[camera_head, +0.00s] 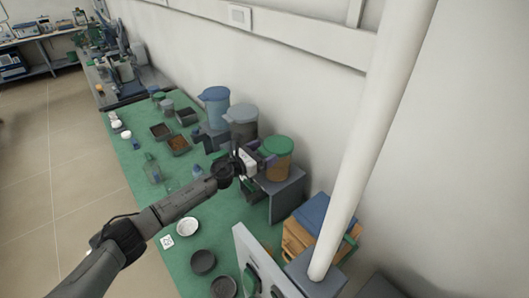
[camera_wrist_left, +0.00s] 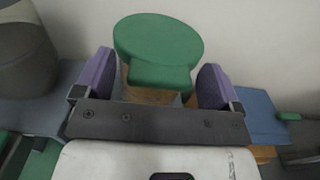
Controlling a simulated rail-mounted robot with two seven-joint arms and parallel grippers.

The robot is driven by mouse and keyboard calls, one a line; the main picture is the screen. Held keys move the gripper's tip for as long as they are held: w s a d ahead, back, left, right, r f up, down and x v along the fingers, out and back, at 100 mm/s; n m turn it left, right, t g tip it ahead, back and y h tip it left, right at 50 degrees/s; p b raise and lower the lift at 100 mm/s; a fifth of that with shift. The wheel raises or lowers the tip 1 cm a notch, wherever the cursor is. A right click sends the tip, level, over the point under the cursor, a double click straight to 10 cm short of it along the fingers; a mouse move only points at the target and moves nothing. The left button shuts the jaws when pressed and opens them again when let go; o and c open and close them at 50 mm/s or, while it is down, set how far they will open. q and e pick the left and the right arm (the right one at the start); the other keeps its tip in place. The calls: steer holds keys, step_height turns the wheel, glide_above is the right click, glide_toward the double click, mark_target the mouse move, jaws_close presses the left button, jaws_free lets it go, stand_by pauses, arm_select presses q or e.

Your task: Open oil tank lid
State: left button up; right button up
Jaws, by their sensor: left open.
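A tank with a green lid (camera_head: 278,145) and an amber body (camera_head: 279,167) stands on a grey stand by the wall. The green lid (camera_wrist_left: 158,38) fills the upper middle of the left wrist view, with a tab (camera_wrist_left: 158,77) pointing towards me. My left gripper (camera_head: 261,161) is at the left side of this tank. Its purple fingers (camera_wrist_left: 157,66) are open, one on each side of the tab, with gaps visible. The lid sits on the tank. My right gripper is not in view.
A grey-lidded tank (camera_head: 242,113) and a blue-lidded tank (camera_head: 214,93) stand farther along the wall. A white pipe (camera_head: 365,140) rises at the right. Dishes, trays and bottles lie on the green bench top (camera_head: 128,145). A blue-topped wooden box (camera_head: 311,213) is nearer.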

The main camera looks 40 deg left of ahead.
arm_select(q)
steer(key=shift+w+d, duration=0.1)
steer(key=shift+w, duration=0.25)
steer(key=shift+c, duration=0.4)
steer(key=shift+s+f, duration=0.2)
steer(key=shift+s, duration=0.05)
steer(key=c, duration=1.2)
